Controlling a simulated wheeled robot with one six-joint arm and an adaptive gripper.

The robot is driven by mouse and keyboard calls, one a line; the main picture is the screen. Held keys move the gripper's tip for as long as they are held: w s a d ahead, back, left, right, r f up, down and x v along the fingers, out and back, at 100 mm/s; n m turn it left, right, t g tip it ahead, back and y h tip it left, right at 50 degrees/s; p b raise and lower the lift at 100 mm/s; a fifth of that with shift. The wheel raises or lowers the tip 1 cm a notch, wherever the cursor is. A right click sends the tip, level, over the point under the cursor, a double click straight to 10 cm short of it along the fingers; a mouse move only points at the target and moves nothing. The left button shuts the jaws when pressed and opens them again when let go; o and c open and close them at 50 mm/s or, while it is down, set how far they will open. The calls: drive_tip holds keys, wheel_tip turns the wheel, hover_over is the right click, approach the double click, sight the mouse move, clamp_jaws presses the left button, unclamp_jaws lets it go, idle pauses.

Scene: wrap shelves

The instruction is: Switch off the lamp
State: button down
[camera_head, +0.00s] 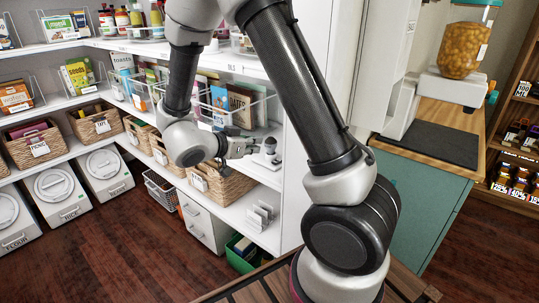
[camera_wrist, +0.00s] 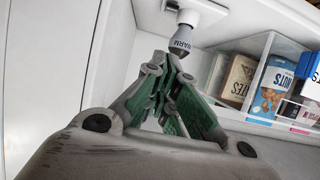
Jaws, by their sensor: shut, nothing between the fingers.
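A small grey bulb-shaped piece marked "WARM" (camera_wrist: 181,40) sits on a white square base (camera_wrist: 197,12) in the wrist view; I take it to be the lamp or its switch. In the head view it shows as a small grey piece (camera_head: 269,148) on the white shelf, just right of my gripper (camera_head: 246,147). In the wrist view my gripper (camera_wrist: 166,64) is shut and empty, its fingertips close to the grey piece. I cannot tell whether they touch. No clear glow shows whether the lamp is lit.
A clear bin with boxes and packets (camera_wrist: 270,85) stands beside the fixture. A white side panel (camera_head: 298,155) closes the shelf on the right. Wicker baskets (camera_head: 222,184) sit below, and a wooden counter with a dispenser (camera_head: 455,80) is farther right.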

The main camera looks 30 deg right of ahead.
hover_over(277, 162)
drive_tip(key=a, duration=0.2)
wheel_tip(277, 162, down, 4)
drive_tip(key=shift+s+d+f, duration=0.1)
drive_tip(key=shift+s, duration=0.05)
drive_tip(key=shift+a+f, duration=0.2)
drive_tip(key=shift+f, duration=0.4)
drive_tip(key=shift+a+f, duration=0.15)
drive_tip(key=shift+f, duration=0.45)
drive_tip(key=shift+s+f, duration=0.1)
drive_tip(key=shift+f, duration=0.55)
drive_tip(key=shift+a+f+h, duration=0.3)
drive_tip(key=shift+f+h, duration=0.2)
drive_tip(key=shift+f, duration=0.05)
drive_tip(key=shift+s+d+r, duration=0.1)
drive_tip(key=shift+r, duration=0.8)
